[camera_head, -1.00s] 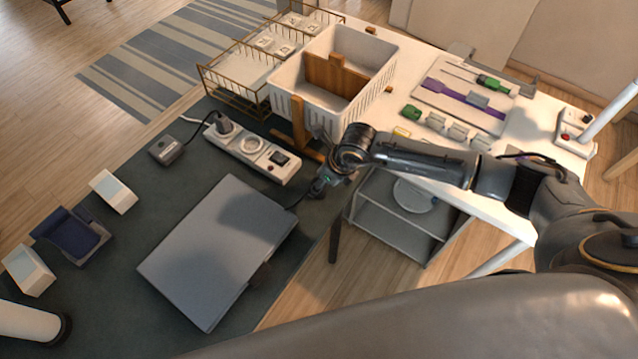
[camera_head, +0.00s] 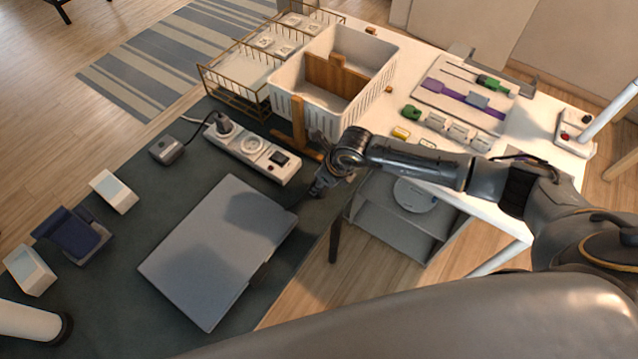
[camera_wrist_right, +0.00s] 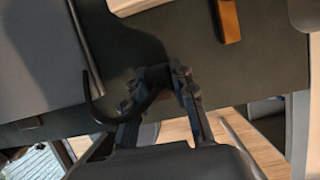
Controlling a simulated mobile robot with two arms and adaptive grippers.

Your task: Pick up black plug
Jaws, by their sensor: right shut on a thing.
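The black plug (camera_wrist_right: 156,74) sits between the fingertips of my right gripper in the right wrist view, dark against the dark mat. A black cord (camera_wrist_right: 88,90) curves from it along the edge of the grey laptop. My right gripper (camera_wrist_right: 160,82) is shut on the plug. In the head view my right gripper (camera_head: 316,190) is over the mat's right edge, between the closed laptop (camera_head: 215,255) and the white power strip (camera_head: 250,152). The plug is too small and dark to make out there. My left gripper is not in view.
A white basket (camera_head: 290,108) and a wooden stand (camera_head: 299,122) are beyond my gripper. A white table (camera_head: 530,140) is at right.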

